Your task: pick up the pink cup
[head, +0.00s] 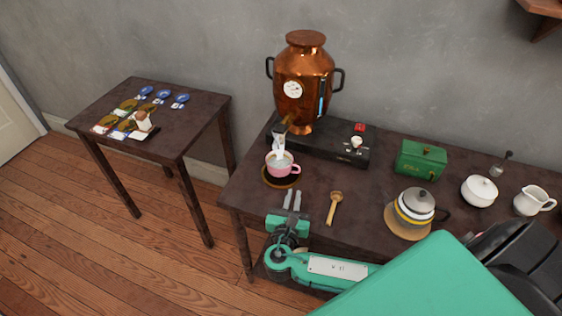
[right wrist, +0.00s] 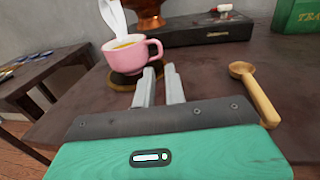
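The pink cup (head: 273,171) stands upright on a dark round coaster (head: 275,184) under the tap of the copper urn. Its handle points right. In the right wrist view the cup (right wrist: 122,59) holds a yellowish-brown liquid, and a white plume or stream rises above it. My right gripper (head: 293,194) is just in front of the cup, towards the table's front edge. Its two fingers are a little apart with nothing between them. In the right wrist view the fingertips (right wrist: 160,70) lie just below the handle and look clear of it. My left gripper is not in view.
The copper urn (head: 303,84) stands on a black base behind the cup. A wooden spoon (head: 334,207) lies right of my gripper. A striped teapot (head: 414,206), green box (head: 420,160), white sugar bowl (head: 479,191) and white jug (head: 530,201) stand farther right.

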